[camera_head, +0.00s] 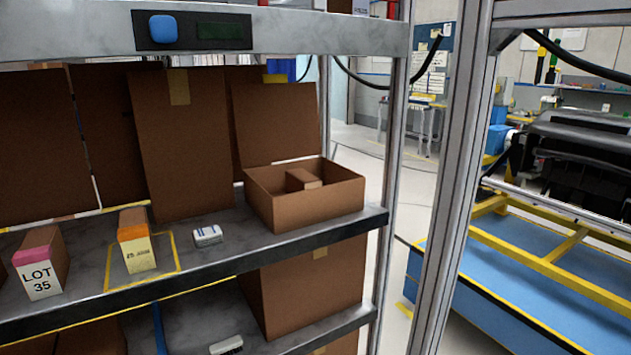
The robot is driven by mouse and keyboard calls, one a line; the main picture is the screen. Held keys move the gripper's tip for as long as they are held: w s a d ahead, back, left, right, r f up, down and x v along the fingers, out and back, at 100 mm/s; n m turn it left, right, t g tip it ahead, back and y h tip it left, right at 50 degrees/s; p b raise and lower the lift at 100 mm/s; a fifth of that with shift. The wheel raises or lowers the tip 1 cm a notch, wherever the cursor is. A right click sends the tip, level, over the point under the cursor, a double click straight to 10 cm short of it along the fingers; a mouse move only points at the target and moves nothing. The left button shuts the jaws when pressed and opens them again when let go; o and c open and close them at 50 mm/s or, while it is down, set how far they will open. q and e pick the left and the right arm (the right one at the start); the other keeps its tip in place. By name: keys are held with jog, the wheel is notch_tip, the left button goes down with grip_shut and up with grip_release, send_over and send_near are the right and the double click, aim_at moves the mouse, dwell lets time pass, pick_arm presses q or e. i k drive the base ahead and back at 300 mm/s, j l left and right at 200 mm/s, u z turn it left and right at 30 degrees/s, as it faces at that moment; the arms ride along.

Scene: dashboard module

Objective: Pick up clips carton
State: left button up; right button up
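No carton carries a readable "clips" label, so I cannot tell for sure which one is the clips carton. A small carton with an orange top and a pale printed label (139,254) stands upright on the shelf, inside a yellow outline. An open brown cardboard box (318,206) sits at the shelf's right end, with a small brown carton (303,180) inside it. A carton with a pink band and a "LOT 35" label (43,281) stands at the left. Neither of my grippers is in view.
Tall brown cardboard (182,140) stands behind. A blue platform with yellow rails (540,290) stands beyond.

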aim_at(297, 179)
jog(key=i+l, duration=0.65)
jog(key=l, duration=0.25)
